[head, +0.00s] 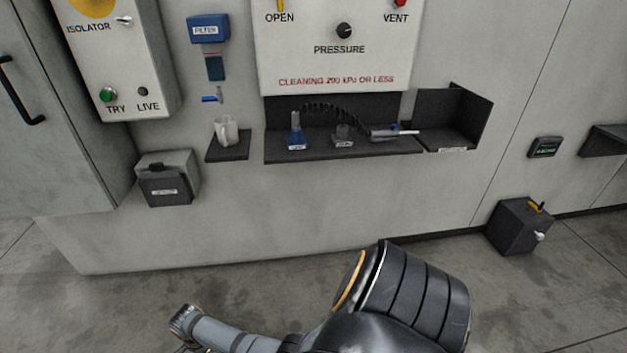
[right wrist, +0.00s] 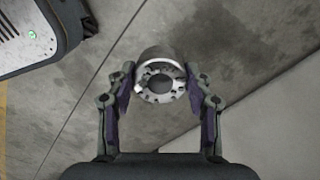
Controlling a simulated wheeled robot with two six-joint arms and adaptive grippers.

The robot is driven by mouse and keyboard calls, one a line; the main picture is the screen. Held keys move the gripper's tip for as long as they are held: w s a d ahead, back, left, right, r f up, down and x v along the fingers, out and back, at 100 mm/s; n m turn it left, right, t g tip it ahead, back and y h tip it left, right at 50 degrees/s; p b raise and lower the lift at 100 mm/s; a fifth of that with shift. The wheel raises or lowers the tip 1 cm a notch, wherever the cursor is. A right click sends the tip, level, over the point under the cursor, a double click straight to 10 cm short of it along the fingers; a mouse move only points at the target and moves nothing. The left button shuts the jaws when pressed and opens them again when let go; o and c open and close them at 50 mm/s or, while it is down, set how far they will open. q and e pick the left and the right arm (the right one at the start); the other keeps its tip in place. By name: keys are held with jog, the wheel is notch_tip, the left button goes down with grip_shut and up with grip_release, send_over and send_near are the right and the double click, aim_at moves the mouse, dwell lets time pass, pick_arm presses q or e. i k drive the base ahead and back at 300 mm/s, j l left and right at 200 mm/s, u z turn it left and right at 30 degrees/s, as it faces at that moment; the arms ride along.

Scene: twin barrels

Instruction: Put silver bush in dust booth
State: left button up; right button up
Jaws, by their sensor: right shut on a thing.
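The silver bush (right wrist: 176,72) is a short metal ring with a notched face, seen in the right wrist view. My right gripper (right wrist: 160,80) is shut on it, with one finger on each side. The floor is behind it. In the head view my right arm reaches left across the bottom, and the bush is not visible there. A dark open booth (head: 470,105) with back and side walls stands at the right end of the wall shelf. It may be the dust booth; its label is too small to read. My left gripper is not in view.
The dark shelf (head: 340,156) holds a blue-based bottle (head: 296,134), a small dark item, a coiled hose and a pale nozzle tool (head: 397,132). A white jug (head: 226,130) stands on a small ledge at left. A dark box (head: 520,228) sits low at right. The floor is open.

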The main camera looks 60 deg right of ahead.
aim_at(442, 137)
jog(key=k+l+z, duration=0.15)
jog(key=l+z, duration=0.25)
jog(key=k+l+z, duration=0.1)
jog(key=l+z, duration=1.1)
jog(key=l, duration=0.15)
